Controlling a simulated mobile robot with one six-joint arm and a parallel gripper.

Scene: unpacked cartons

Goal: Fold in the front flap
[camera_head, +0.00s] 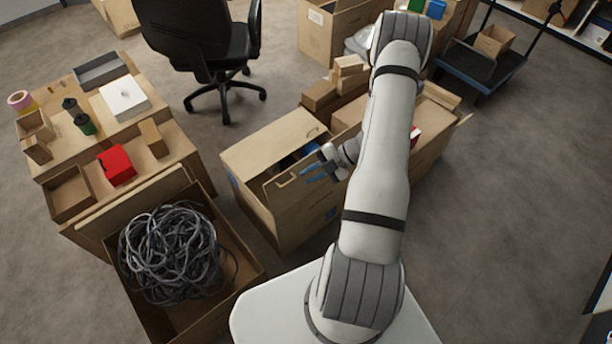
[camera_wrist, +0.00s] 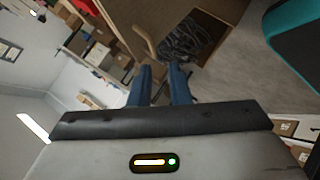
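The carton (camera_head: 305,215) stands on the floor in the middle of the head view, partly open at the top. A wide flap (camera_head: 265,140) lies over its far left part. The front flap (camera_head: 285,182), with a hand slot, is at the near side of the opening; its exact tilt is hard to tell. My gripper (camera_head: 308,172) is at the opening beside this flap, its blue fingers pointing left. In the wrist view my gripper (camera_wrist: 160,72) shows its fingers apart, with nothing clearly between them. I cannot tell whether a finger touches the flap.
An open carton of tangled dark cables (camera_head: 172,255) stands at the near left. More cartons (camera_head: 335,85) stand behind and right of the middle carton.

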